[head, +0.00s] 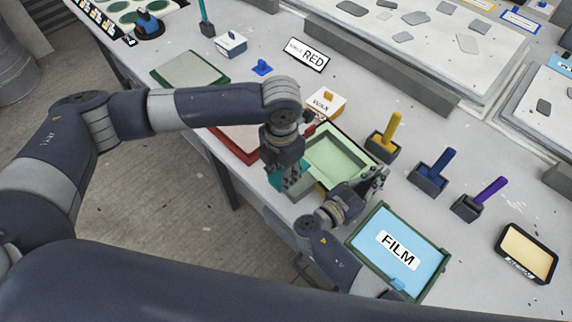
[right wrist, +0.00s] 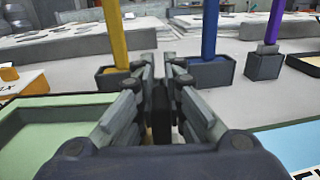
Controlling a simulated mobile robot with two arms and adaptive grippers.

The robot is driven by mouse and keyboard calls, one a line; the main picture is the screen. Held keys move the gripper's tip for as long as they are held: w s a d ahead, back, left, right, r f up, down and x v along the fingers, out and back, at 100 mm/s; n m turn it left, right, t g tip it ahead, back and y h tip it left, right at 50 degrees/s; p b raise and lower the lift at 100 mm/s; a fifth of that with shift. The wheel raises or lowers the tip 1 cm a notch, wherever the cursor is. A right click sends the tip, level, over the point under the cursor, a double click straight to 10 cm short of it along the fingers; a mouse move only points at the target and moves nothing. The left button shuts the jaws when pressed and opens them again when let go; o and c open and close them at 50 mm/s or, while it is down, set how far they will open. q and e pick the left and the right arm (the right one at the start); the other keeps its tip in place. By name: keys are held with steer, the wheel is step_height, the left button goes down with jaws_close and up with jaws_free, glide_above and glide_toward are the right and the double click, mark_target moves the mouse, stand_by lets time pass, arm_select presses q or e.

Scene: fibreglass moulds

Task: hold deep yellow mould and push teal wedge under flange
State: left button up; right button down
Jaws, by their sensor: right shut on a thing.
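My left gripper (head: 291,186) points down at the mould's left side. Teal wedge parts (head: 274,177) show beside its fingers. Whether the fingers grip the wedge, and whether it is under the flange, is hidden.
A blue FILM tray (head: 425,233) lies close to my right arm. Yellow (head: 385,142), blue (head: 430,177) and purple-handled (head: 471,206) tools stand in dark blocks to the right. A WAX box (head: 326,101) stands behind the mould. A red-edged tray (head: 237,147) lies left.

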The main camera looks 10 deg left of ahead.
mark_target(295, 185)
arm_select(q)
steer(key=shift+s+a+f+m, duration=0.1)
steer(key=shift+m, duration=0.4)
steer(key=shift+f, duration=0.1)
steer(key=shift+d+f, duration=0.2)
steer(key=shift+f, duration=2.25)
steer(key=shift+w+d+f, duration=0.1)
steer(key=shift+w+f, duration=0.1)
steer(key=shift+f, duration=0.25)
steer(key=shift+w+d+f, duration=0.1)
steer(key=shift+w+f, duration=0.05)
steer(key=shift+f, duration=0.25)
steer(key=shift+a, duration=0.1)
steer(key=shift+w+d+f, duration=0.1)
steer(key=shift+w+d, duration=1.15)
steer(key=shift+w, duration=0.1)
stand_by(0.4)
stand_by(0.5)
steer(key=o, duration=1.2)
